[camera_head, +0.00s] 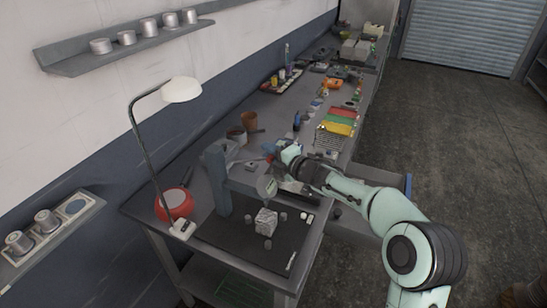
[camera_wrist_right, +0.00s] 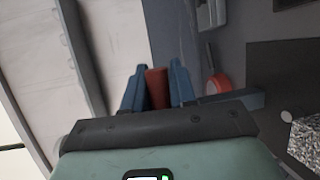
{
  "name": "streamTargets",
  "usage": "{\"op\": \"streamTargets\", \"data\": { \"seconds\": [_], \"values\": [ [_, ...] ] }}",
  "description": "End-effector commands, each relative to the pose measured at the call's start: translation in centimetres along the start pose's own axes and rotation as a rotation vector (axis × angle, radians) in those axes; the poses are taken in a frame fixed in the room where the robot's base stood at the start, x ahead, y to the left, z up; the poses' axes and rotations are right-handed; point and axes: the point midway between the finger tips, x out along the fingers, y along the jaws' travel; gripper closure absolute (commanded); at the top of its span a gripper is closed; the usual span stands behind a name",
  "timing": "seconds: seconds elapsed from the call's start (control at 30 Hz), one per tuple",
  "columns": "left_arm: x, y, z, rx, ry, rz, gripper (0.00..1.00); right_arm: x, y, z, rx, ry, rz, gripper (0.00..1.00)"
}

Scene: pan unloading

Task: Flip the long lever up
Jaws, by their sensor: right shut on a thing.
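My right gripper (camera_head: 277,165) reaches in from the right, beside the head of the grey machine (camera_head: 219,180) on the bench. In the right wrist view its two blue fingers (camera_wrist_right: 158,88) are closed on a reddish-brown bar (camera_wrist_right: 157,87), which I take to be the long lever's grip. My left gripper is not in view.
A desk lamp (camera_head: 181,90) and a red round thing (camera_head: 172,205) stand left of the machine. Brown cups (camera_head: 249,122), coloured trays (camera_head: 340,122) and tools crowd the bench behind. Small grey cylinders sit around the block. The floor to the right is clear.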

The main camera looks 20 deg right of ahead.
Motion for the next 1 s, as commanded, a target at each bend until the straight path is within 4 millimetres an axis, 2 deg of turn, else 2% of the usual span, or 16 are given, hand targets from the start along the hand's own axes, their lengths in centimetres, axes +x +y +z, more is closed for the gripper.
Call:
{"op": "streamTargets", "data": {
  "seconds": [0.03,0.23,0.97,1.0],
  "values": [
    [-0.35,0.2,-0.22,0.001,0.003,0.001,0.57,0.12,0.74,0.02,-0.001,-0.001,0.006,1.0],
    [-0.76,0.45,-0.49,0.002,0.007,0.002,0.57,0.42,1.4,-0.16,-0.001,0.001,0.005,1.0],
    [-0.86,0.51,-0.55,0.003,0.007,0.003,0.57,0.55,1.52,-0.3,0.0,0.002,0.003,1.0],
    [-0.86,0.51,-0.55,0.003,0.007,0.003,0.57,0.55,1.51,-0.3,0.0,0.002,0.003,0.61]
  ]
}}
